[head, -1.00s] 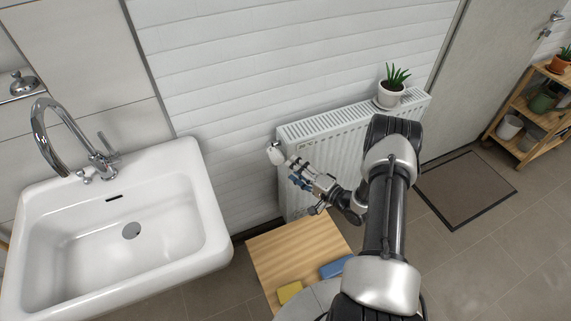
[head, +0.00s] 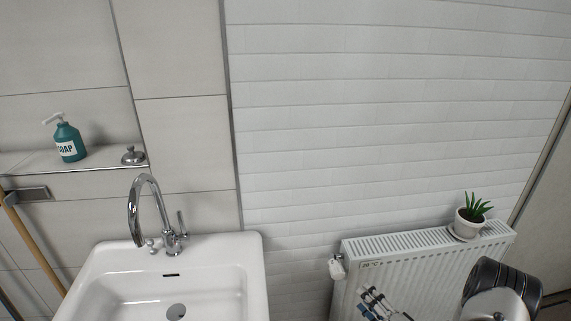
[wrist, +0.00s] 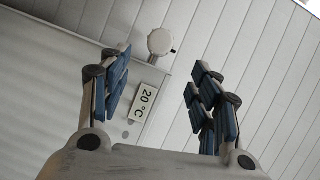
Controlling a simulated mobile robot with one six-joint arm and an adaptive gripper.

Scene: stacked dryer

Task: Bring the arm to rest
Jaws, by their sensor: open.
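My gripper (wrist: 160,95) is open and empty in the wrist view, its two blue-padded fingers apart. Between and beyond the fingers are a 20 °C label (wrist: 146,102) and a round white valve knob (wrist: 160,42). In the head view my gripper (head: 372,299) shows at the bottom edge, in front of the white radiator (head: 400,270). Part of my arm shows at the bottom right; the rest is below the picture.
The radiator's valve knob (head: 337,268) is at its left end. A potted plant (head: 470,218) stands on the radiator. A white sink (head: 110,290) with a chrome faucet (head: 150,215) is at the left. A soap bottle (head: 67,140) stands on a ledge.

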